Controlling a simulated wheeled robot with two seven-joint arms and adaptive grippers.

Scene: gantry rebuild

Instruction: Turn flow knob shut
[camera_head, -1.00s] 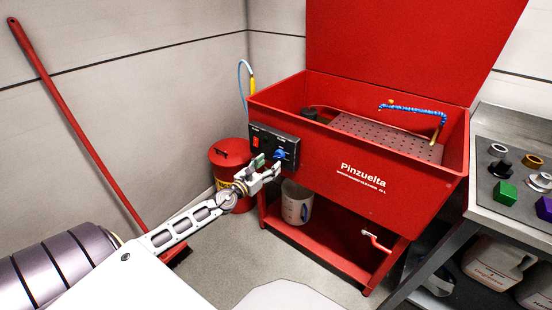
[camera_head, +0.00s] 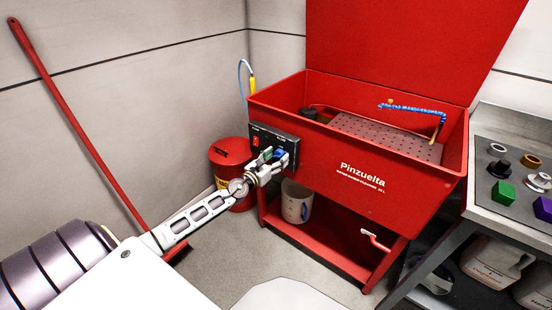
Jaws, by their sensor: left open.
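The blue flow knob (camera_head: 279,153) sits on the black control panel (camera_head: 258,134) at the left front of the red parts washer (camera_head: 420,195). A red switch (camera_head: 256,142) is to its left on the same panel. My left gripper (camera_head: 275,157) is open at the panel, with its fingers around or just in front of the knob. The fingers partly hide the knob, and I cannot tell whether they touch it. My right gripper is not in view.
A red bin (camera_head: 229,157) stands behind my left arm. A white jug (camera_head: 296,203) is on the washer's lower shelf. A red-handled broom (camera_head: 75,120) leans at the left wall. A grey bench (camera_head: 500,205) with small parts is at the right.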

